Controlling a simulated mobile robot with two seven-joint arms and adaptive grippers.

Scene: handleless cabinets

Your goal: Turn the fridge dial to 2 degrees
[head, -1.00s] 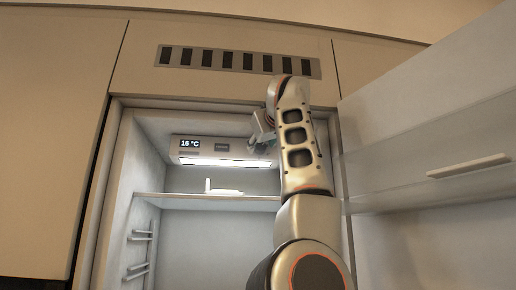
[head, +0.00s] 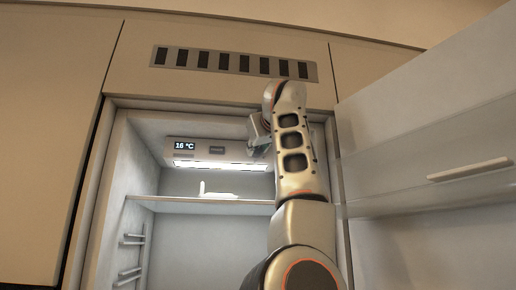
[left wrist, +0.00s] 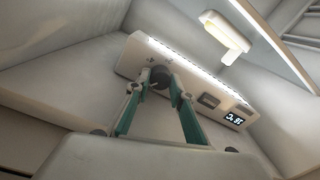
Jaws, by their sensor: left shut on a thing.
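The fridge stands open, and its control panel (head: 215,150) is at the top inside, with a lit strip below it. Its display (head: 185,146) reads 16 °C; it also shows turned in the left wrist view (left wrist: 235,118). The dark round dial (left wrist: 160,74) is at the panel's end in the left wrist view. My left gripper (left wrist: 158,80) has its two green-sided fingers shut on the dial, one on each side. In the head view the left gripper (head: 258,138) is at the panel's right end, and my arm hides the dial. My right gripper is not in view.
A fridge shelf (head: 150,203) lies below the panel with a small white item (head: 217,195) on it. The open fridge door (head: 430,140) stands close to the right of my arm. A vent grille (head: 234,62) is above the opening.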

